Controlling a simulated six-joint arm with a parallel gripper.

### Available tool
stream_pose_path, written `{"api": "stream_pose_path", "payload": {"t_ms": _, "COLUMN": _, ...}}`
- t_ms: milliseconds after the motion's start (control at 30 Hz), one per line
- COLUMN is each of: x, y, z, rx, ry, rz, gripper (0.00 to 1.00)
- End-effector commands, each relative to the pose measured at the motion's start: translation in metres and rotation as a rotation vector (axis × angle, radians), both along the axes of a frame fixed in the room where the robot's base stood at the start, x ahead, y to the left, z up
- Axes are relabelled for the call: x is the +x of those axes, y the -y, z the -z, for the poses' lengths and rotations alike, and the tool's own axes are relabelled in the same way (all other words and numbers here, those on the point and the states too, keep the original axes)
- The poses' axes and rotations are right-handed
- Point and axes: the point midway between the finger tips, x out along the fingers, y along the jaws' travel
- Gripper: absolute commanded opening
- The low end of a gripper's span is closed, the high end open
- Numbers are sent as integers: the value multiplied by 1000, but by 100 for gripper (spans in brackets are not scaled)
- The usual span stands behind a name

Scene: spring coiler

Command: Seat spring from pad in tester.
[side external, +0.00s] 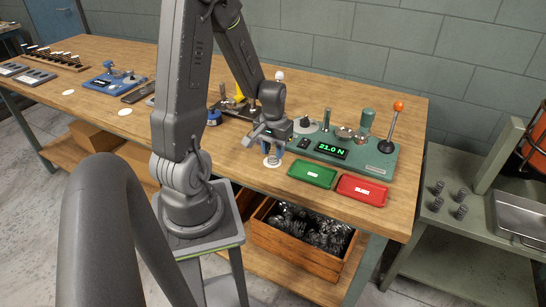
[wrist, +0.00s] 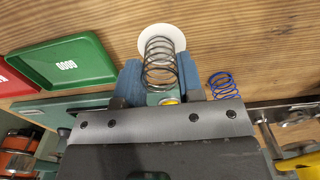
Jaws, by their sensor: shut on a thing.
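My gripper (side external: 272,148) is low over the white round pad (side external: 272,164) at the bench's front part. In the wrist view its blue fingers (wrist: 160,78) are shut on a dark wire spring (wrist: 160,52). The spring's far end shows against the pad (wrist: 178,33); I cannot tell whether it still touches it. The green tester (side external: 376,158) stands just right of my gripper, with a lit display (side external: 331,151) reading 21.0 N and an orange-knobbed lever (side external: 398,107). My gripper hides part of the tester's left end.
A green tray (side external: 312,173) and a red tray (side external: 362,190) lie in front of the tester. A blue spring (wrist: 222,84) is right of my fingers in the wrist view. A blue device (side external: 115,82) stands farther left. A crate (side external: 298,250) of dark coils sits below the bench.

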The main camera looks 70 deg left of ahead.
Motion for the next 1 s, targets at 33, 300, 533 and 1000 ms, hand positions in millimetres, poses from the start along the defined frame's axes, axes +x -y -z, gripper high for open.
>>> {"api": "stream_pose_path", "payload": {"t_ms": 33, "x": 0, "y": 0, "z": 0, "rx": 0, "ry": 0, "rz": 0, "gripper": 21}}
{"api": "stream_pose_path", "payload": {"t_ms": 300, "x": 0, "y": 0, "z": -3, "rx": 1, "ry": 1, "rz": 0, "gripper": 21}}
{"api": "stream_pose_path", "payload": {"t_ms": 533, "x": 0, "y": 0, "z": -11, "rx": 1, "ry": 1, "rz": 0, "gripper": 21}}
{"api": "stream_pose_path", "payload": {"t_ms": 1000, "x": 0, "y": 0, "z": -14, "rx": 1, "ry": 1, "rz": 0, "gripper": 21}}
